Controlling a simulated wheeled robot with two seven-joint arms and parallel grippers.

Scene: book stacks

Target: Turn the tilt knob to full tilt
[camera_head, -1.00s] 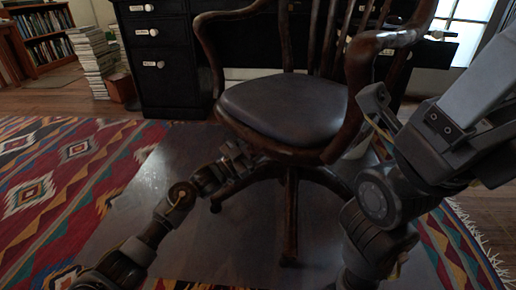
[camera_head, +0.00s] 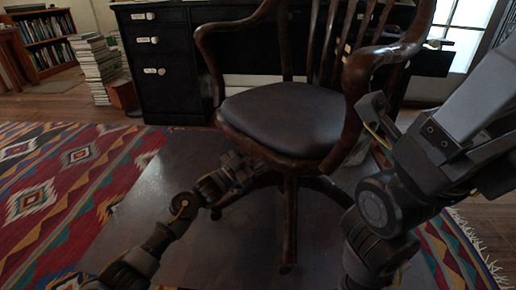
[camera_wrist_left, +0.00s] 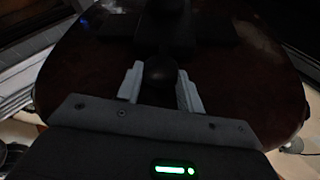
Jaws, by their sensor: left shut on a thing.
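The wooden chair (camera_head: 284,120) with a dark padded seat stands in the middle of the head view, turned towards me. My left arm reaches from the lower left to the underside of the seat, and my left gripper (camera_head: 242,168) is under its front left edge. In the left wrist view a dark rounded knob (camera_wrist_left: 160,74) lies between the pale fingers of my left gripper (camera_wrist_left: 161,88), which are shut on it. Behind it is the brown underside of the seat (camera_wrist_left: 90,70). The knob's angle cannot be read.
The chair's legs stand on a dark mat (camera_head: 140,225) over a patterned rug (camera_head: 50,185). A black desk (camera_head: 165,95) is behind the chair. A stack of books (camera_head: 97,68) and a bookcase (camera_head: 45,40) stand at the back left.

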